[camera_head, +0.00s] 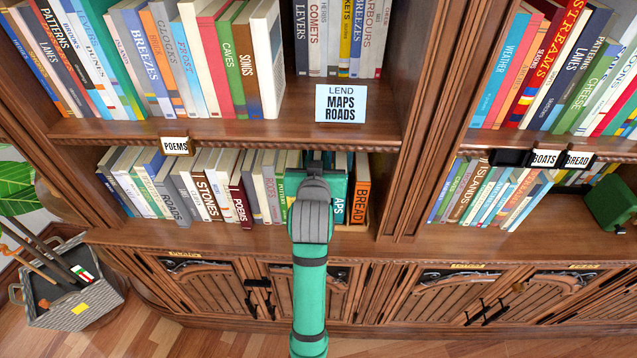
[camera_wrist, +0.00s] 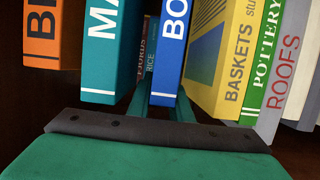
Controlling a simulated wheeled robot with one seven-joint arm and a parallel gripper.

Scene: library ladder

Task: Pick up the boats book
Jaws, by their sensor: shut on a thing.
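The boats book (camera_wrist: 172,50) is blue with a white stripe near its foot. In the wrist view only the letters "BO" of its title show, cut off by the top edge. My gripper (camera_wrist: 163,106) is shut on its lower part, with one green finger on each side. A teal book marked "MA" (camera_wrist: 104,55) stands to its left, and the yellow Baskets book (camera_wrist: 222,60) to its right. In the head view my gripper (camera_head: 314,170) reaches into the lower middle shelf and hides the boats book there.
The orange Bread book (camera_head: 362,185) stands right of my gripper, and more books (camera_head: 240,195) fill the shelf to the left. A basket (camera_head: 75,295) stands on the floor at left.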

